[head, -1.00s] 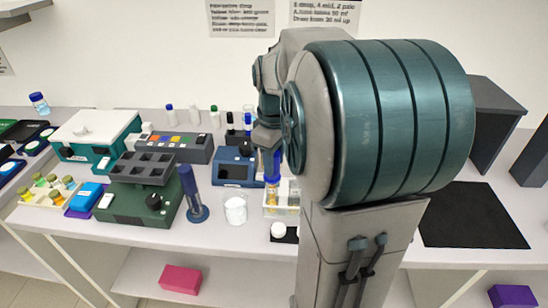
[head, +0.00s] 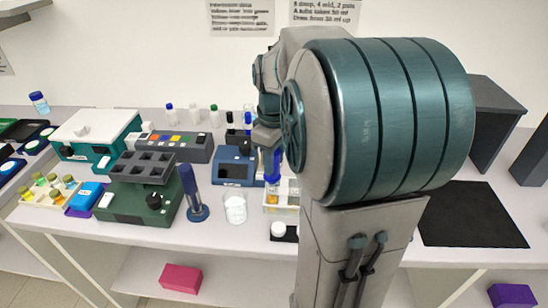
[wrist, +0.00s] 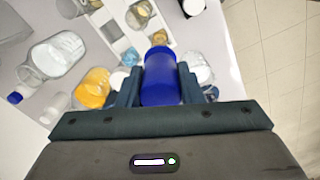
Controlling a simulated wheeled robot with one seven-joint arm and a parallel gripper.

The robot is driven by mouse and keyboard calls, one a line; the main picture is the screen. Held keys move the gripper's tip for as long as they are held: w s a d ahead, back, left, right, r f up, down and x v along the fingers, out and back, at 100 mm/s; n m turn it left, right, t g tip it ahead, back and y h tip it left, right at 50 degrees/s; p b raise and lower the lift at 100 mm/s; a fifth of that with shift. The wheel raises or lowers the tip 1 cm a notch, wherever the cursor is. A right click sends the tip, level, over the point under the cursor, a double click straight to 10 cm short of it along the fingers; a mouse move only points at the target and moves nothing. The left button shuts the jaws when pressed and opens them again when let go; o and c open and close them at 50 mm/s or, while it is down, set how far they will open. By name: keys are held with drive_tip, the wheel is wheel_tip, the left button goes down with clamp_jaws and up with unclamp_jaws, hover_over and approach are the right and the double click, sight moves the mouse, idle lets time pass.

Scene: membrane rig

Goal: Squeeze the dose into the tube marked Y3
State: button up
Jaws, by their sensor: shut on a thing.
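My gripper (wrist: 160,85) is shut on a blue cylinder-shaped dropper (wrist: 160,75), seen nearly end-on between the fingers in the wrist view. In the head view the blue dropper (head: 272,165) hangs upright below my gripper, over the white tube rack (head: 270,210). Its lower tip is too small to make out. The rack shows in the wrist view (wrist: 113,35) just beyond the dropper, with clear tubes (wrist: 140,14) in it. Some yellow liquid shows low in the rack. No Y3 mark is readable, and my arm hides the rack's right part in the head view.
A glass beaker (head: 235,208) stands left of the rack. A blue device (head: 236,168) is behind it, and a dark blue upright stand (head: 193,190) is farther left. An orange-filled vessel (wrist: 92,90) lies close left of my fingers in the wrist view.

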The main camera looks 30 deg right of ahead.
wheel_tip(320, 180, up, 10)
drive_tip(key=p, duration=0.8)
drive_tip(key=shift+r, duration=0.1)
idle(0.6)
